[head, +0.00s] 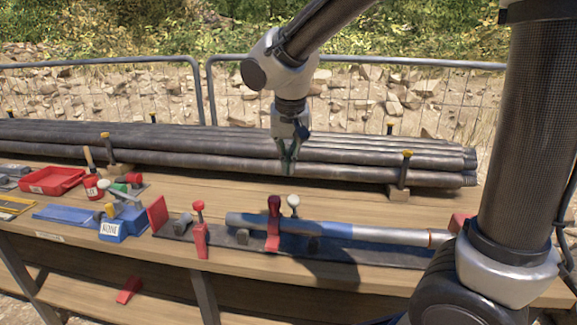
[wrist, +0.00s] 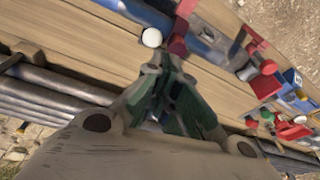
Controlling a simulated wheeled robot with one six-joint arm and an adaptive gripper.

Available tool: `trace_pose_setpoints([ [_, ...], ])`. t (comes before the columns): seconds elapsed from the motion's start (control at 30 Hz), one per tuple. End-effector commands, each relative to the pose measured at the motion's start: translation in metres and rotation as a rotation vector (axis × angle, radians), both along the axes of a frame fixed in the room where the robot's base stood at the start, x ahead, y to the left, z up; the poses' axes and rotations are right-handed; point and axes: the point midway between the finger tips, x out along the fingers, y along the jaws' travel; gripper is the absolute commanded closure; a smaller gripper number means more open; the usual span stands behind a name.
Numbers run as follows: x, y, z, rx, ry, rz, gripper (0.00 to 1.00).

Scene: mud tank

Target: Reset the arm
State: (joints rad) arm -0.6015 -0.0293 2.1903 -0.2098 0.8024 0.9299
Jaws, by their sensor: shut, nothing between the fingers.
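My gripper (head: 288,168) hangs from the arm above the back of the wooden bench, pointing down, in front of the stacked pipes. Its green fingers are shut with nothing between them. In the wrist view my gripper (wrist: 160,84) points toward the bench top, near a white knob (wrist: 152,38). In the head view a blue and grey tool (head: 340,229) lies along a dark fixture on the bench, below and apart from the fingertips. A red clamp (head: 273,226) stands over it, with a white-knobbed lever (head: 293,203) beside it.
Long dark pipes (head: 200,146) lie along the back of the bench (head: 110,262). Upright posts with yellow caps (head: 407,155) stand by them. A red tray (head: 52,181), red cup (head: 93,188) and blue block (head: 113,229) are at left. A wire fence stands behind.

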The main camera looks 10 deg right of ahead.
Motion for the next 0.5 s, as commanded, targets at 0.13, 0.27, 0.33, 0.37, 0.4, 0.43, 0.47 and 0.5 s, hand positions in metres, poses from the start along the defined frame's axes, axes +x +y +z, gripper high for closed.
trace_pose_setpoints([
  [0.13, -0.0019, 0.0008, 0.0019, 0.0, -0.001, 0.0, 1.0],
  [0.27, -0.0016, 0.0007, 0.002, 0.001, -0.001, 0.0, 1.0],
  [0.33, -0.0015, 0.0006, 0.002, 0.001, -0.001, 0.0, 1.0],
  [0.37, -0.0015, 0.0006, 0.002, 0.0, -0.001, 0.002, 1.0],
  [0.4, -0.0015, 0.0006, 0.002, -0.002, -0.001, 0.011, 1.0],
  [0.43, -0.0015, 0.0005, 0.002, -0.006, -0.001, 0.023, 1.0],
  [0.47, -0.0018, 0.0003, 0.0019, -0.012, 0.001, 0.043, 1.0],
  [0.5, -0.0027, -0.0002, 0.0016, -0.021, 0.005, 0.077, 1.0],
])
